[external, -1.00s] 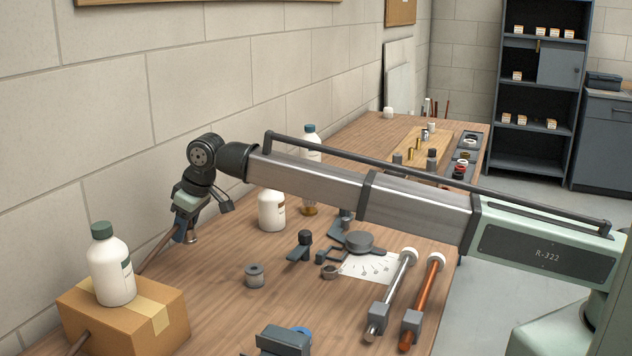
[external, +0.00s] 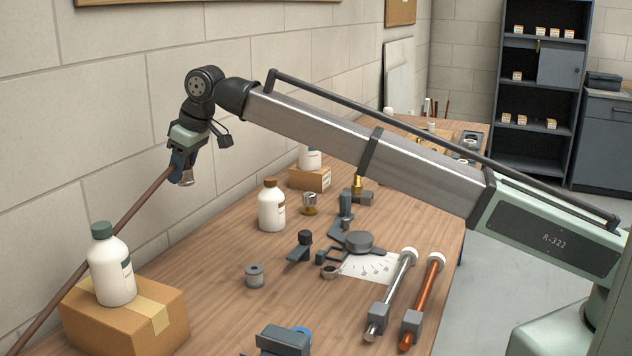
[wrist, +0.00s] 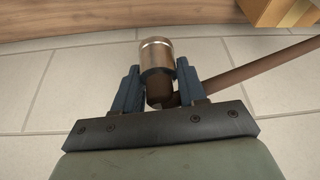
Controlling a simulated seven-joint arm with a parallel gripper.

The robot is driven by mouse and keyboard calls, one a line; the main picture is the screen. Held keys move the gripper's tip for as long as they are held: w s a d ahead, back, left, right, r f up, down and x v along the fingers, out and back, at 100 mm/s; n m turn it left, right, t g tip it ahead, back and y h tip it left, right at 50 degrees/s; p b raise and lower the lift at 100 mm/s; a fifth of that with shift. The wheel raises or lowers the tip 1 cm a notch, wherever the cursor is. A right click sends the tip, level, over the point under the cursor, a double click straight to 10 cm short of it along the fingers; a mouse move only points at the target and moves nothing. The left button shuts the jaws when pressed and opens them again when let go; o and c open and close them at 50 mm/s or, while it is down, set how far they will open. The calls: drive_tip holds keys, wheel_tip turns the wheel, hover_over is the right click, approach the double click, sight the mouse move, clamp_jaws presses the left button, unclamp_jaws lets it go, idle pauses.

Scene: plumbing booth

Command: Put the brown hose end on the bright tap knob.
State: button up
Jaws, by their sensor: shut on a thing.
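The brown hose (external: 128,216) runs from the lower left, behind the near white bottle, up to my gripper (external: 183,165). My gripper is shut on the hose end, whose metal collar (wrist: 157,55) sticks out between the blue fingers in the wrist view. The collar (external: 186,178) hangs below the fingers, well above the table. A brass-coloured fitting (external: 358,183) stands on a grey body farther back to the right. A shiny silver piece on a brass base (external: 310,202) stands nearer. I cannot tell for sure which is the bright tap knob. My gripper is left of both and apart from them.
A cardboard box (external: 165,327) bears a white bottle (external: 113,270) at front left. A brown-capped bottle (external: 271,207) stands between my gripper and the fittings. A small box (external: 310,178) with a bottle is behind. Metal and copper pipes (external: 425,300) lie at right.

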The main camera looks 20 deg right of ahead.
drive_tip(key=w+d+m, duration=0.2)
drive_tip(key=w+d, duration=0.9)
drive_tip(key=d, duration=0.6)
drive_tip(key=m, duration=0.1)
hover_over(307, 192)
wheel_tip(307, 192, down, 4)
drive_tip(key=shift+t+h, duration=0.4)
drive_tip(key=shift+t, duration=0.1)
drive_tip(key=shift+f, duration=5.6)
drive_tip(key=shift+f, duration=0.1)
drive_tip(key=o, duration=1.1)
drive_tip(key=shift+c, duration=0.2)
drive_tip(key=v, duration=1.2)
